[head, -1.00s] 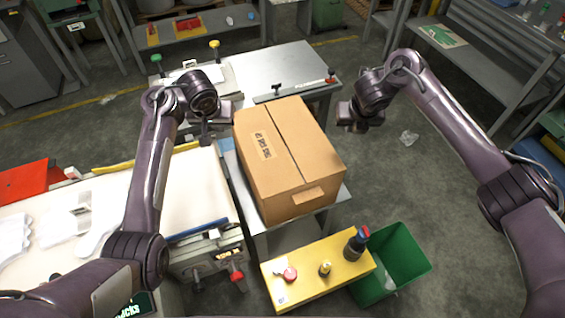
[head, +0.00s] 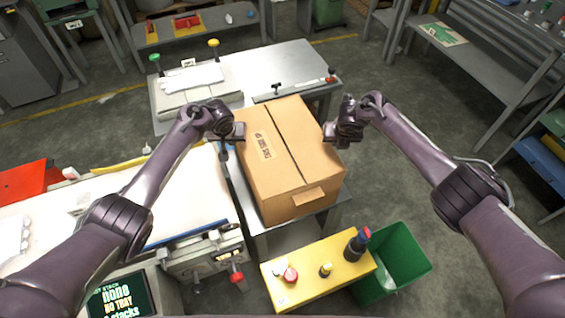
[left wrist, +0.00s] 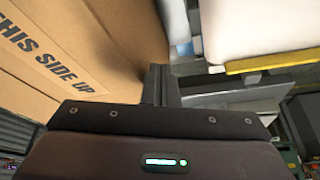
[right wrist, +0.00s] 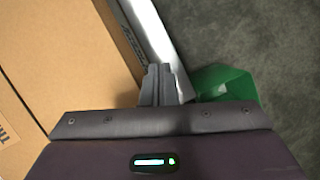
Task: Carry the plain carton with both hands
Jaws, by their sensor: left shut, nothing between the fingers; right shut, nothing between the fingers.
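The plain carton (head: 285,165) is a closed brown cardboard box with a printed label on top, resting on a grey stand. My left gripper (head: 238,132) is at the carton's left side, near its upper edge. My right gripper (head: 328,133) is at its right side, at about the same height. Both grippers are shut and empty. The carton also shows in the left wrist view (left wrist: 95,35), with "THIS SIDE UP" printed on it, and in the right wrist view (right wrist: 60,60). The shut fingers lie close beside it in both; I cannot tell whether they touch.
A yellow bench (head: 305,285) with small bottles and a green bin (head: 415,262) stand in front of the carton. A pale work surface (head: 165,205) lies to the left. A grey metal table (head: 285,68) stands behind. Open floor lies to the right.

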